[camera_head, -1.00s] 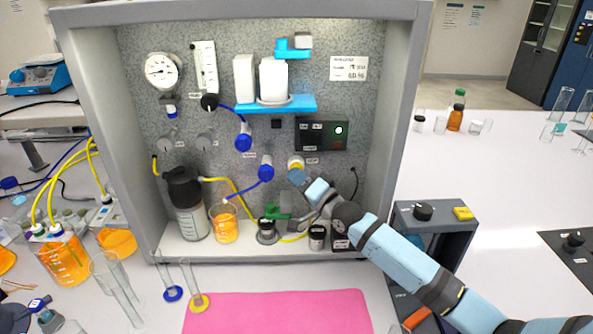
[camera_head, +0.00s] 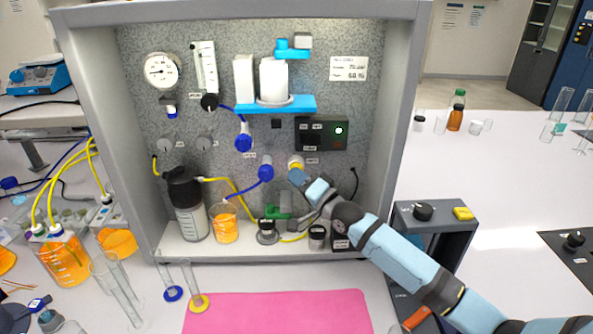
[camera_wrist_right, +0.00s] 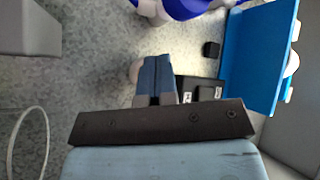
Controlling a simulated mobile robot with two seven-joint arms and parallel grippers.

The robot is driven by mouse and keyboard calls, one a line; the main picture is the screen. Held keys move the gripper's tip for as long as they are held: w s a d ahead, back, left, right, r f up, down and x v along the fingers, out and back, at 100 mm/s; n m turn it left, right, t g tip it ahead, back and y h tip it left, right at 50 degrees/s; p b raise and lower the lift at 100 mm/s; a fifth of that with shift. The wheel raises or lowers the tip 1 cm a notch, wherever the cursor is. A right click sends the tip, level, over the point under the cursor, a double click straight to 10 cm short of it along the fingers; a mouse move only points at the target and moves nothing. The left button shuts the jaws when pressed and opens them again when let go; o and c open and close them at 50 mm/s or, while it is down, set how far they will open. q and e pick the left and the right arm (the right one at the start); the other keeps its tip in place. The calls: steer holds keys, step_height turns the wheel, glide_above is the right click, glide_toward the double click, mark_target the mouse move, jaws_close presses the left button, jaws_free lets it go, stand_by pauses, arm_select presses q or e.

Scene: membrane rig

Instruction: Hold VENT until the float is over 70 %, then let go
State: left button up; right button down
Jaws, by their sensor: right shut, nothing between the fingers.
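My right gripper (camera_head: 297,175) is shut and empty. Its tips are at the lower edge of a round white-and-yellow port or button (camera_head: 296,162) on the speckled back panel; I cannot tell whether they press it. In the right wrist view the closed blue fingers (camera_wrist_right: 156,78) point at the panel, partly hiding a pale round part (camera_wrist_right: 135,73). A clear flow tube (camera_head: 205,67) stands at the upper left; its float is too small to read. A white readout card (camera_head: 348,68) has small, unclear figures. No VENT lettering is legible. My left gripper is not in view.
A black control box (camera_head: 321,133) with a lit green lamp sits above the gripper. Blue connectors (camera_head: 265,172), a blue shelf (camera_head: 276,104) and a round gauge (camera_head: 161,70) are nearby. A beaker of orange liquid (camera_head: 225,226) stands on the cabinet floor. A pink mat (camera_head: 278,314) lies in front.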

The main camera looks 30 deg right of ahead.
steer(key=shift+s+a+p, duration=0.35)
steer(key=shift+s+p, duration=0.3)
steer(key=shift+s, duration=0.2)
steer(key=s+p, duration=0.1)
steer(key=s+a+p, duration=0.1)
steer(key=s, duration=0.1)
steer(key=s+a+p, duration=0.1)
steer(key=shift+s+a, duration=0.1)
steer(key=shift+s, duration=0.15)
stand_by(0.4)
